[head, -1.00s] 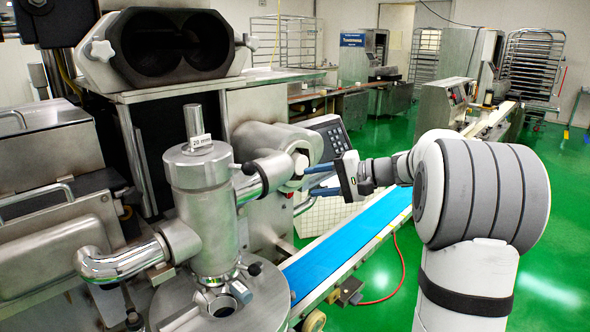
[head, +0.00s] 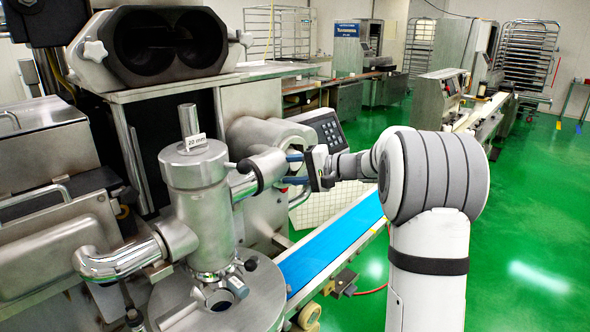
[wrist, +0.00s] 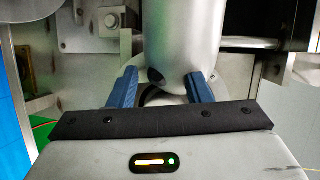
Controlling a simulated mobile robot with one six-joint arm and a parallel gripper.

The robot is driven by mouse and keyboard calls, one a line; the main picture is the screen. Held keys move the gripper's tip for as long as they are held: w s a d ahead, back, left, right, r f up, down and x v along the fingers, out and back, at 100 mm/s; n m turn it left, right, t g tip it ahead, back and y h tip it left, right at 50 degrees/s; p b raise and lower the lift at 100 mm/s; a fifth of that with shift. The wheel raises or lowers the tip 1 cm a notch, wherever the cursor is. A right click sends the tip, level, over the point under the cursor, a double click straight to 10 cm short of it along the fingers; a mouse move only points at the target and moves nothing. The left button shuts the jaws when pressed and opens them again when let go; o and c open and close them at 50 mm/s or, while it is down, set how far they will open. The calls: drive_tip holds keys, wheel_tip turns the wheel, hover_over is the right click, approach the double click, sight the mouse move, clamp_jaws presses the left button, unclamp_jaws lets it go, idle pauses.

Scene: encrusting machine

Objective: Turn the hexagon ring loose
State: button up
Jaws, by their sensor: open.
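The hexagon ring (head: 296,168) is a pale metal fitting at the right end of the horizontal pipe joint, beside the upright steel cylinder (head: 195,195). It is small and partly hidden by my gripper (head: 288,168) in the head view. In the wrist view, the fingers (wrist: 161,88) stand apart on either side of the lower end of a smooth metal pipe (wrist: 180,40). A dark round opening shows between them. I cannot tell whether either finger touches the ring.
A keypad panel (head: 325,130) stands close behind my gripper. The blue conveyor belt (head: 330,240) runs below it. The large double-bore housing (head: 150,45) sits above on the left. Green floor (head: 530,220) is open on the right.

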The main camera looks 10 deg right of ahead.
drive_tip(key=shift+c, duration=0.6)
clamp_jaws()
